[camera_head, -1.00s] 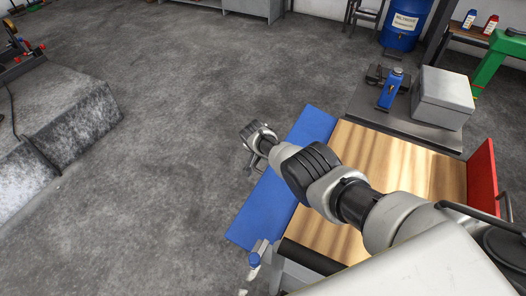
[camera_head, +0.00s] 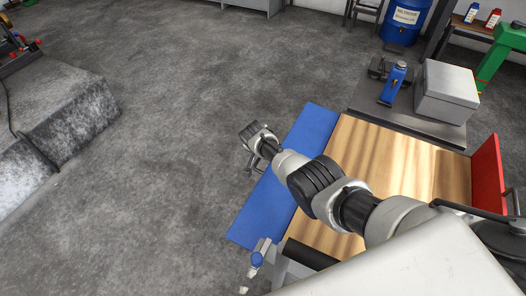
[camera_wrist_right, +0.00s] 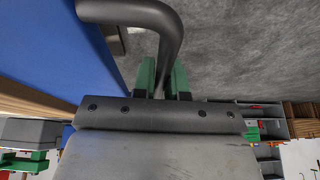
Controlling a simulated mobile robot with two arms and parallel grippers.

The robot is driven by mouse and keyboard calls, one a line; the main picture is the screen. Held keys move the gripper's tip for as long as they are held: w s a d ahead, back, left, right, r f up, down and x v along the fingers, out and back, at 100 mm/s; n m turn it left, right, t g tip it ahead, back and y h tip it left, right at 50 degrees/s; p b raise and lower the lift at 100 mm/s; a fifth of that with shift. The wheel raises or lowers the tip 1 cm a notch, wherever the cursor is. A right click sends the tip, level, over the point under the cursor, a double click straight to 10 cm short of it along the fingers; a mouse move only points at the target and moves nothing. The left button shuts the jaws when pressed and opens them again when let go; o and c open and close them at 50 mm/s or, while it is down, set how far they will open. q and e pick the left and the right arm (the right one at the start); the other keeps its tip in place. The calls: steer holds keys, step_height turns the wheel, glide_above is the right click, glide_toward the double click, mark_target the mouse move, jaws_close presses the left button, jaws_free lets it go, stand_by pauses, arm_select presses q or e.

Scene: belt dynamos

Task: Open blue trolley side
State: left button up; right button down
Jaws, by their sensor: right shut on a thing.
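The blue trolley side (camera_head: 285,185) is a flat blue panel along the left edge of the trolley's wooden top (camera_head: 400,165). It also shows in the right wrist view (camera_wrist_right: 50,40) at upper left. My right arm reaches across the wooden top and over the blue side. My right gripper (camera_head: 248,163) is at the panel's outer edge. In the right wrist view, its green fingers (camera_wrist_right: 164,80) are shut on a dark bent handle bar (camera_wrist_right: 160,20) beside the panel. The exact contact is partly hidden by the gripper body. My left gripper is not in view.
A red side panel (camera_head: 487,175) stands up at the trolley's right. The concrete floor (camera_head: 190,130) left of the blue side is clear, up to a grey ramp (camera_head: 70,125).

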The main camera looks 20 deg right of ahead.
steer(key=shift+w, duration=0.1)
stand_by(0.3)
steer(key=c, duration=1.2)
jaws_free()
steer(key=p+v, duration=0.6)
steer(key=v, duration=0.3)
steer(key=shift+r, duration=0.15)
steer(key=shift+p+v, duration=0.4)
steer(key=shift+v, duration=0.4)
